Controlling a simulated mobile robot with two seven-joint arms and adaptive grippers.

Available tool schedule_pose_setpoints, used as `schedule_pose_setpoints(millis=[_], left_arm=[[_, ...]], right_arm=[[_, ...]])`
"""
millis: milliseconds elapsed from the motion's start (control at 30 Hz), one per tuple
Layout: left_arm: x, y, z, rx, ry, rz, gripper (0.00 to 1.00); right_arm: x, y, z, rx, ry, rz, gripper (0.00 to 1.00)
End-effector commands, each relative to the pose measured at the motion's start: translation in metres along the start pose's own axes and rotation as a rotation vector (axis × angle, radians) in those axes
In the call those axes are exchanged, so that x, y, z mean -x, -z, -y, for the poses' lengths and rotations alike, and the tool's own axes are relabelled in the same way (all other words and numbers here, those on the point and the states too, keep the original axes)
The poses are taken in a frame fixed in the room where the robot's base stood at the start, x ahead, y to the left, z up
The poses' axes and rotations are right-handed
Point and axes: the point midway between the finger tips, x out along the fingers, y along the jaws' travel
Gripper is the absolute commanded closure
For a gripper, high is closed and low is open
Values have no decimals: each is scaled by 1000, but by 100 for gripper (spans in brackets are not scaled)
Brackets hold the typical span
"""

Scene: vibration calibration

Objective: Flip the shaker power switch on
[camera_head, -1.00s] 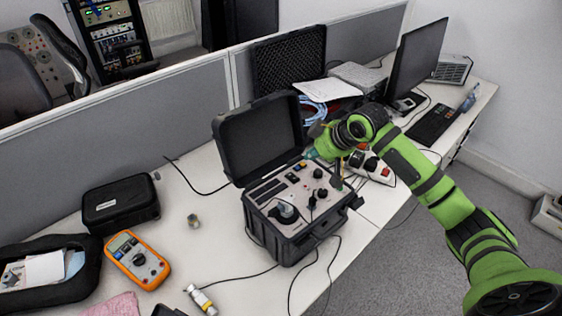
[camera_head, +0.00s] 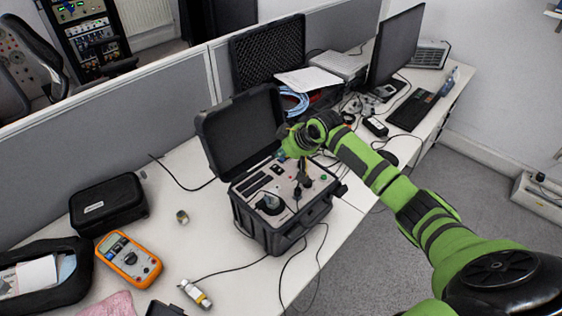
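The shaker is a black hard case (camera_head: 285,232) with its lid (camera_head: 240,130) open, standing on the white desk. Its light control panel (camera_head: 262,184) carries dark slots, knobs and a round dark mount. The power switch cannot be picked out at this size; part of the panel's back edge is hidden by my arm. My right gripper (camera_head: 302,182) points down over the back right part of the panel, close to its surface. Whether it touches the panel, and how far its fingers are apart, I cannot tell. My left gripper is not in view.
An orange multimeter (camera_head: 128,258), a black zipped case (camera_head: 108,205) and a small metal cylinder (camera_head: 182,217) lie left of the shaker. A monitor (camera_head: 397,45) and keyboard (camera_head: 413,111) stand at the back right. Cables run over the desk's front edge. A grey partition (camera_head: 100,150) lies behind.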

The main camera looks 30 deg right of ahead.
Motion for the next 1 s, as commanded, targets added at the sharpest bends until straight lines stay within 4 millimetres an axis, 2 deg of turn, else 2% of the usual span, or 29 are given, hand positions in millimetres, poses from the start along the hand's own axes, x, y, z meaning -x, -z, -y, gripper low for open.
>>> schedule_pose_setpoints(millis=[133,233,400,867,1000], left_arm=[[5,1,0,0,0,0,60],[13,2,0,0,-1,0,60],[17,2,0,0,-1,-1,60],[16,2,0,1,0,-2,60],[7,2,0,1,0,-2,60]], right_arm=[[-22,1,1,-1,1,1,100],[-32,-13,1,-1,1,5,100],[-44,-24,0,-1,0,1,100],[-49,-29,0,0,0,-1,100],[-54,-28,-1,0,0,-16,100]])
